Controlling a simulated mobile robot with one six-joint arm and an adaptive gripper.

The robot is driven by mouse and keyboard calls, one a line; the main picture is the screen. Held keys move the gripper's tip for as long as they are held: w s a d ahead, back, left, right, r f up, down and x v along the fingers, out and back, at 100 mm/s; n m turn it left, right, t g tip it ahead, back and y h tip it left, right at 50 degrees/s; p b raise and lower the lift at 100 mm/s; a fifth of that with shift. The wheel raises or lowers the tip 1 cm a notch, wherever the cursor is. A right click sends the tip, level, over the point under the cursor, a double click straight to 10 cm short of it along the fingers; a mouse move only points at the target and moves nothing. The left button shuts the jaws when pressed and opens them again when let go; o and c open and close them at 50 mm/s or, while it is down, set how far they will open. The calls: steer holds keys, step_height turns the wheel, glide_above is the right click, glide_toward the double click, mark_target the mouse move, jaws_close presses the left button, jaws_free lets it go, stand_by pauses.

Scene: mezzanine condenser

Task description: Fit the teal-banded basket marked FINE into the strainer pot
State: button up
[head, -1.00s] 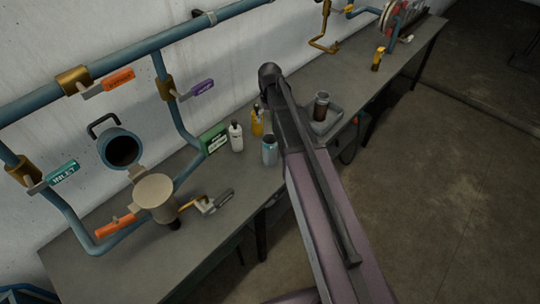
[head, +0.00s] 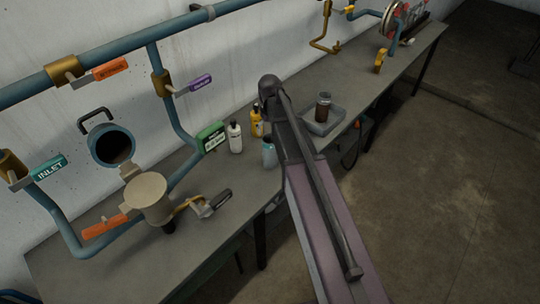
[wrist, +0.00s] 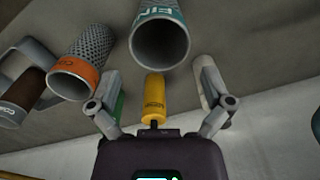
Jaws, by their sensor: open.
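The teal-banded basket marked FINE (wrist: 160,40) is a grey mesh cylinder with an open round rim. It stands on the bench, partly behind my arm in the head view (head: 269,153). My gripper (wrist: 157,80) is open and empty; the basket lies ahead, lined up with the gap between its fingers. The head view hides the gripper behind my arm. At the strainer pot, a tan round-topped cylinder (head: 149,194) on the piping is joined to a blue round part (head: 110,148) with a dark hollow and a handle. I cannot tell whether the tan top is open.
An orange-banded basket (wrist: 80,68) stands left of the teal one in the wrist view. A dark-banded container (head: 323,106) stands in a grey tray (head: 327,126). A yellow bottle (head: 256,122), white bottle (head: 235,138) and green box (head: 210,137) stand close behind. Pipes and valve handles surround the pot.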

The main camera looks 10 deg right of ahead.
mark_target(270, 139)
stand_by(0.3)
steer(key=shift+f+b, duration=2.6)
steer(key=shift+b, duration=0.05)
steer(key=shift+s, duration=0.1)
steer(key=c, duration=1.1)
steer(key=shift+r, duration=0.15)
step_height(270, 139, up, 3)
steer(key=p, duration=0.3)
steer(key=shift+f, duration=0.2)
steer(key=s+r+p, duration=0.2)
steer(key=s, duration=1.4)
steer(key=shift+r, duration=0.1)
